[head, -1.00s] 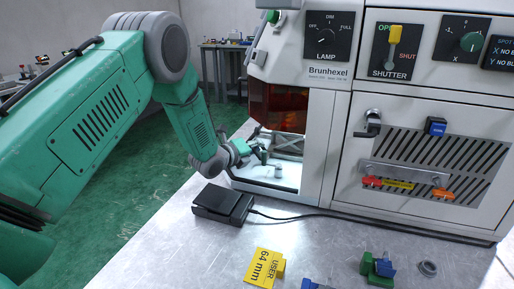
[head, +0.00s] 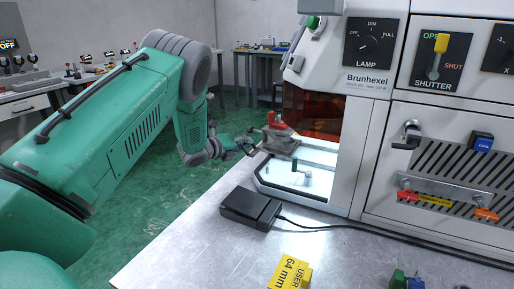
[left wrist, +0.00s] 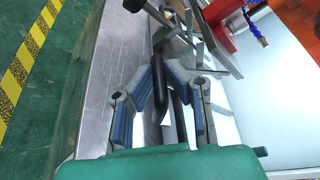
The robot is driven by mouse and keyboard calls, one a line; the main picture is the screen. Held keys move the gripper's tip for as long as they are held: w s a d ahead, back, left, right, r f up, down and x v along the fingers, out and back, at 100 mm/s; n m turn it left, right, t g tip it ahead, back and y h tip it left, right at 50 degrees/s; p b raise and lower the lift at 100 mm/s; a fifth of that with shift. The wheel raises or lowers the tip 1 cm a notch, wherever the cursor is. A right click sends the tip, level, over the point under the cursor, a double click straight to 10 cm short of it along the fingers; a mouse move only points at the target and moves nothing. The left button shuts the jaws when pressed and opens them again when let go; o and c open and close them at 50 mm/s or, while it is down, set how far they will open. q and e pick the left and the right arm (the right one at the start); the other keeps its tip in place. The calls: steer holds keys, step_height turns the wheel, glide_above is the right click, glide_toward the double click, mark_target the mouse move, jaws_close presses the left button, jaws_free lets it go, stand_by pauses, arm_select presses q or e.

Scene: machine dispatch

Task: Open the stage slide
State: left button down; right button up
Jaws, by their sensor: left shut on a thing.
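My left gripper (head: 246,146) is at the left side of the machine's bright open chamber. In the left wrist view, its blue-grey fingers (left wrist: 161,80) are shut on a dark upright handle bar (left wrist: 159,52). Beyond it is a grey metal slide (left wrist: 188,52) with a red part (left wrist: 226,14). In the head view, the stage slide (head: 281,144) carries a red piece (head: 276,121) and sticks out at the chamber's left edge, next to the gripper. The gripper hides part of the handle. My right gripper is out of view.
The machine (head: 370,85) stands at the right with lamp and shutter knobs. A black box (head: 250,206) with a cable and a yellow 64 mm tag (head: 290,275) lie on the metal table (head: 205,245). Green floor is free at the left.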

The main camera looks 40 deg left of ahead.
arm_select(q)
steer(key=shift+a, duration=0.4)
steer(key=c, duration=1.6)
jaws_free()
steer(key=shift+s, duration=0.15)
steer(key=v, duration=1.1)
steer(key=shift+s, duration=0.3)
steer(key=shift+a, duration=0.15)
